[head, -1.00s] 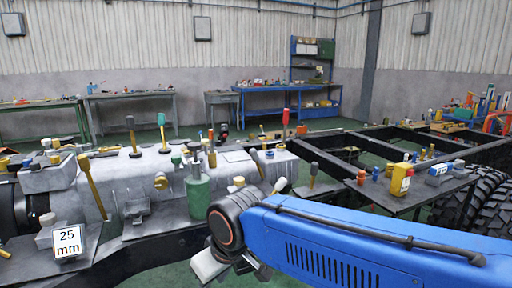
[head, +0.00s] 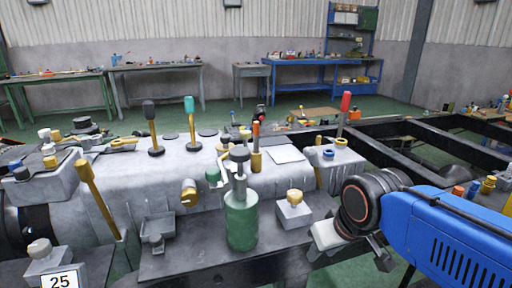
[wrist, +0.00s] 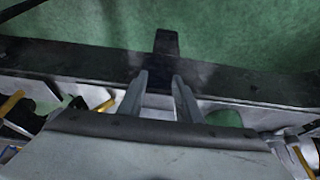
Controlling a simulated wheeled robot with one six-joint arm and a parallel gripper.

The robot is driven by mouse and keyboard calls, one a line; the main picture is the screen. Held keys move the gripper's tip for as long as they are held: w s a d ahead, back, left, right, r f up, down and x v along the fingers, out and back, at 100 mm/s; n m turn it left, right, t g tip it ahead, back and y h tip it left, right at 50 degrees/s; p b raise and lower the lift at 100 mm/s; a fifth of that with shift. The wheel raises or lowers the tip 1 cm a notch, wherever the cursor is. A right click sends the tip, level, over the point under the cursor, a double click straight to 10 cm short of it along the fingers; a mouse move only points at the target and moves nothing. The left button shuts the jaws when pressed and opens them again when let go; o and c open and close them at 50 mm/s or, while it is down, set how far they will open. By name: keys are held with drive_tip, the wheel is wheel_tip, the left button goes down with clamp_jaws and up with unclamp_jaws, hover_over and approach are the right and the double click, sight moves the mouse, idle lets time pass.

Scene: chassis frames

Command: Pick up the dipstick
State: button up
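Several upright sticks with coloured grips stand on the grey engine block (head: 150,185); I cannot tell for sure which is the dipstick. In the head view there is one with a teal grip (head: 190,122), one with a black grip (head: 152,125), one with a red grip (head: 344,112) and a tilted yellow rod (head: 98,200) at the left. My gripper (head: 352,248) hangs low at the right front of the block, apart from these sticks. In the wrist view its two fingers (wrist: 161,92) are spread with nothing between them, above a dark frame rail (wrist: 60,62).
A green bottle (head: 241,218) and a small yellow-capped block (head: 294,210) stand on a dark shelf, left of my gripper. Black chassis rails (head: 420,150) run at the right. Workbenches line the far wall, with green floor before them.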

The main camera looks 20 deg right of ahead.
drive_tip(key=shift+o, duration=0.5)
drive_tip(key=shift+a+r, duration=0.1)
wheel_tip(320, 180, up, 33)
drive_tip(key=n+g, duration=0.5)
drive_tip(key=n, duration=1)
hover_over(256, 139)
drive_tip(key=f, duration=0.7)
drive_tip(key=w+f, duration=0.1)
drive_tip(key=f, duration=0.3)
drive_tip(key=shift+f, duration=0.15)
drive_tip(key=shift+s+f, duration=0.1)
drive_tip(key=shift+f, duration=2.6)
clamp_jaws()
